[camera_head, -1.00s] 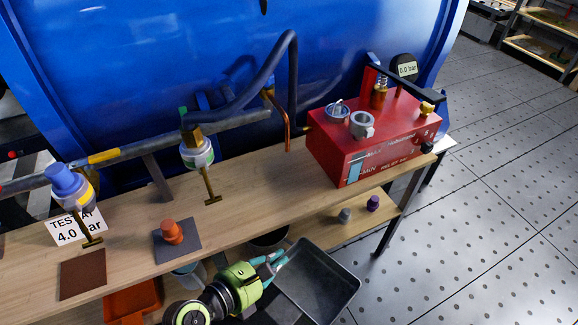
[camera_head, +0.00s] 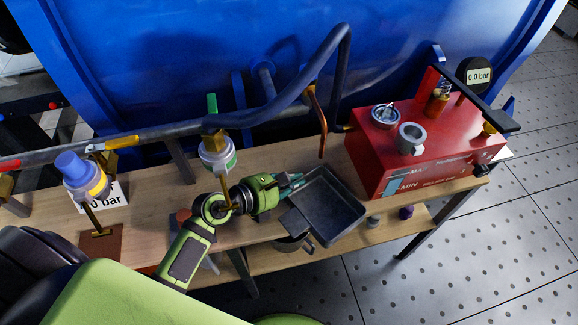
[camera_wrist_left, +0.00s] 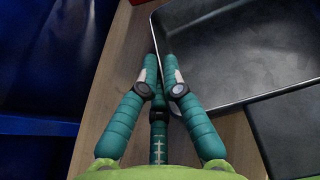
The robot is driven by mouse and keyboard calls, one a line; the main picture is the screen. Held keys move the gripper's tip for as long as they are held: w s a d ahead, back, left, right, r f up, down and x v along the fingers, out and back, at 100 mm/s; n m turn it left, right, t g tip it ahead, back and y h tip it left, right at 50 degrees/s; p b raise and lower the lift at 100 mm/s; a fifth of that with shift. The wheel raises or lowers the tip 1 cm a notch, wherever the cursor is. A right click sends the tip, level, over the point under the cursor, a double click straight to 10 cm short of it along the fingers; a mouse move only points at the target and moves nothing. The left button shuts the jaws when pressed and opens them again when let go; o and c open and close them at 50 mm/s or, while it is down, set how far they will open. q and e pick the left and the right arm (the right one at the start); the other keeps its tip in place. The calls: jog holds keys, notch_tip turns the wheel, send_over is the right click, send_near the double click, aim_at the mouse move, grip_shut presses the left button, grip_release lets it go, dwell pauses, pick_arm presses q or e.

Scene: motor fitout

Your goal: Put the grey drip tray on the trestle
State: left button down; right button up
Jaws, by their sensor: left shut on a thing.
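The grey drip tray (camera_head: 331,208) is a dark, shallow rectangular pan with a raised rim. My left gripper (camera_head: 296,184) is shut on its left rim; in the left wrist view the teal fingers (camera_wrist_left: 160,72) pinch the edge of the tray (camera_wrist_left: 235,50). The tray is over the front part of the wooden trestle top (camera_head: 275,160), left of the red box, and its near part reaches past the front edge. I cannot tell whether it touches the wood. My right gripper is not in view.
The red box (camera_head: 420,140) with gauge and fittings stands right of the tray. A valve (camera_head: 217,150) hangs near my left wrist. The lower shelf (camera_head: 432,214) holds small caps. A blue tank (camera_head: 180,60) closes off the back.

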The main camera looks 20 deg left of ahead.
pick_arm(q)
jog(key=shift+w+a, duration=0.4)
jog(key=shift+w, duration=0.3)
jog(key=w+a, duration=0.2)
jog(key=w, duration=0.1)
jog(key=shift+w+a+r+b, duration=0.1)
jog(key=shift+b, duration=0.2)
jog(key=shift+f, duration=0.7)
jog(key=shift+f, duration=0.2)
jog(key=c, duration=1.4)
grip_release()
jog(key=shift+f, duration=0.1)
